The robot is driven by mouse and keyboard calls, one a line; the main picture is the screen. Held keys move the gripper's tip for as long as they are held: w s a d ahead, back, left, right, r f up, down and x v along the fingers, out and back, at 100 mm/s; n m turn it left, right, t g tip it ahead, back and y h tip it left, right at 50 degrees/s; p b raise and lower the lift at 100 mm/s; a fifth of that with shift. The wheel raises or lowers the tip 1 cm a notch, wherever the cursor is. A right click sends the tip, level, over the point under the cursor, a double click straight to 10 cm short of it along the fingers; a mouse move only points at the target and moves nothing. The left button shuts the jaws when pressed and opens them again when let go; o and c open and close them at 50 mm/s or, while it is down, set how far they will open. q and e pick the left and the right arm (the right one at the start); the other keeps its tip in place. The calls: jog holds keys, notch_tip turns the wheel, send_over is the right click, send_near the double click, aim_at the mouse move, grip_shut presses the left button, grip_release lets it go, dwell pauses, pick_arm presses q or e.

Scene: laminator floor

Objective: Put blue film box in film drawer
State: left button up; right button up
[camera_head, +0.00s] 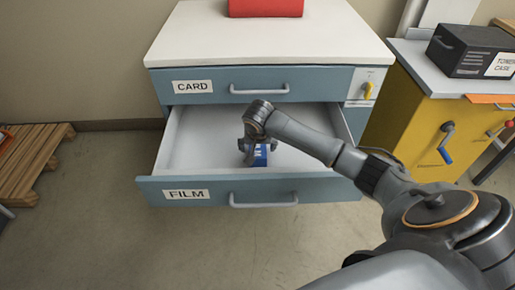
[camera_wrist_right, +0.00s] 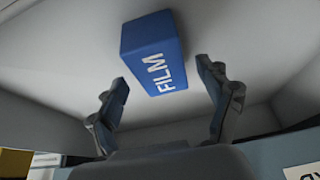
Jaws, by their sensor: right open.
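The film drawer (camera_head: 186,162), labelled FILM, is pulled open below the closed CARD drawer. The blue film box (camera_head: 261,155) is inside it, partly hidden by my right gripper (camera_head: 255,156). In the right wrist view the blue box (camera_wrist_right: 152,52), marked FILM, rests on the pale drawer floor just beyond the fingertips. My right gripper (camera_wrist_right: 165,98) is open, with a finger on each side below the box, and the fingers look clear of it. My left gripper is not in view.
A red box (camera_head: 266,8) stands on the white cabinet top. To the right, a yellow cabinet (camera_head: 403,120) carries a black toner case (camera_head: 470,52). A wooden pallet (camera_head: 30,160) lies on the floor at left. The drawer's left part is empty.

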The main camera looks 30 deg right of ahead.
aim_at(258, 154)
jog(key=shift+p+v, duration=0.4)
jog(key=shift+v, duration=1.75)
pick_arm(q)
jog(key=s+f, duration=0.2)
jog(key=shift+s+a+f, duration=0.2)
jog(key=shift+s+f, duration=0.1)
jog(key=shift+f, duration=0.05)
